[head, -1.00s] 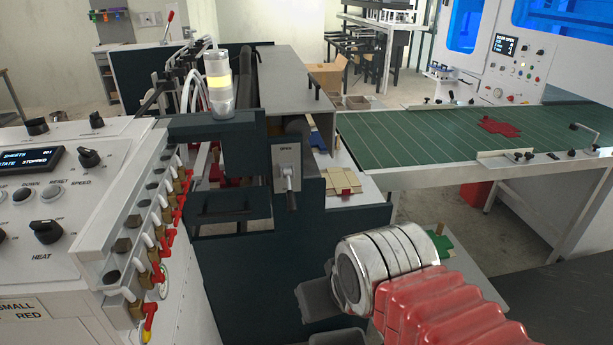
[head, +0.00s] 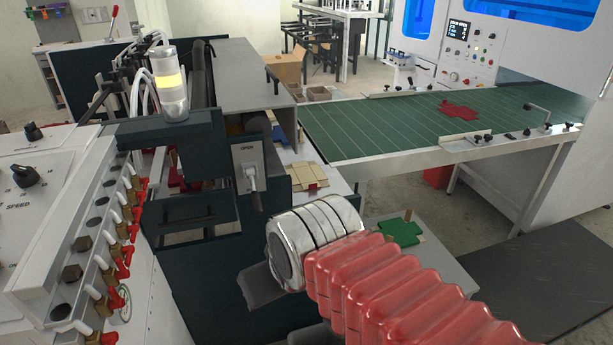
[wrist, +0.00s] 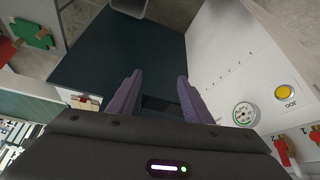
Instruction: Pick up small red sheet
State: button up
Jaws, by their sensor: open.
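A red sheet (head: 460,112), cut in a cross-like outline, lies flat on the green conveyor bed (head: 345,140) at the right in the head view. More red shows low inside the dark machine at its left, partly hidden, and I cannot tell its shape. My gripper shows in the wrist view (wrist: 158,95) with its two purple-grey fingers apart and nothing between them. It points at the dark machine body and is well away from the red sheet on the bed. In the head view my red-sleeved arm hides most of the gripper.
A green sheet (head: 400,230) lies on a low grey table right of my arm. Tan pieces (head: 308,177) sit on a white shelf by the dark machine (head: 200,245). Red-handled valves (head: 122,262) line the left cabinet. Open floor lies at the lower right.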

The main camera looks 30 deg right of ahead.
jog(key=w+d+f+m+g, duration=0.1)
jog(key=w+d+f+m, duration=0.15)
jog(key=w+d, duration=1.7)
jog(key=w+d+f+h, duration=0.1)
jog(key=w+d+f, duration=0.3)
jog(key=d, duration=0.4)
jog(key=shift+w+d+f, duration=0.15)
jog(key=shift+d+f, duration=0.2)
jog(key=shift+f, duration=0.4)
send_near(313, 188)
jog(key=shift+x, duration=0.85)
jog(key=shift+w, duration=0.15)
jog(key=shift+x, duration=2.5)
